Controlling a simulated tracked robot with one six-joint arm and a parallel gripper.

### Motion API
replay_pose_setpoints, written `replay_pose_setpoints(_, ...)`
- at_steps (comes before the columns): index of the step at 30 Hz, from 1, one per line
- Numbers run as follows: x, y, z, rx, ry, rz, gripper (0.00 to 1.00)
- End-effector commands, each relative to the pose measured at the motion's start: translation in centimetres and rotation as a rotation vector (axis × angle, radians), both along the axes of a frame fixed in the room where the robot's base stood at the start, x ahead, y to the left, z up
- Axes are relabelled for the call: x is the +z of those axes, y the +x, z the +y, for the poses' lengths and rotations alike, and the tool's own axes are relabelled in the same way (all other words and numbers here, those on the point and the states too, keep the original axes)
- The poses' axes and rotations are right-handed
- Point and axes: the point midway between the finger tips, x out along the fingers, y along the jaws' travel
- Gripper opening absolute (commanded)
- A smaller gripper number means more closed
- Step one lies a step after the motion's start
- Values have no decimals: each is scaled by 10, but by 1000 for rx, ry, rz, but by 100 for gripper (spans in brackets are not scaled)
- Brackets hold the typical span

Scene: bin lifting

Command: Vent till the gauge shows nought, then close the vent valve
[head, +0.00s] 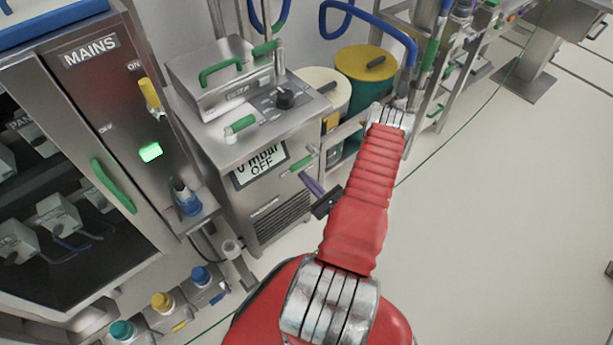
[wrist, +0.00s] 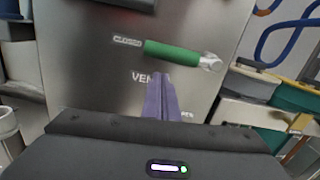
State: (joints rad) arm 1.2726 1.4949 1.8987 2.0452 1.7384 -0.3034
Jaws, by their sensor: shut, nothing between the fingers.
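The vent valve has a green lever (wrist: 172,53) on the steel front of the vacuum unit. In the wrist view it lies nearly level, its free end beside the CLOSED label (wrist: 127,41) and its metal pivot to the right. The VENT lettering below is partly hidden by my fingers. The lever also shows in the head view (head: 300,162). The gauge display (head: 260,165) reads 0 mbar and OFF. My gripper (wrist: 160,80) has purple fingers, shut and empty, just below the lever; I cannot tell whether they touch it. It also shows in the head view (head: 308,180).
The MAINS cabinet (head: 90,50) with a lit green lamp (head: 150,152) stands left. Another green lever (head: 240,124) and a black knob (head: 285,98) sit on the unit's top. A yellow-lidded drum (head: 366,65) stands behind. The floor (head: 500,210) at right is clear.

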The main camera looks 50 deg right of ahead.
Motion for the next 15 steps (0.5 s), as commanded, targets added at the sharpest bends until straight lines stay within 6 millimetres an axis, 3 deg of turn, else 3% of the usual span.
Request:
replay_pose_setpoints(6, -26, -3, 2, 2, 1, 0, 0)
replay_pose_setpoints(15, -26, -39, 8, 0, 1, 1, 0)
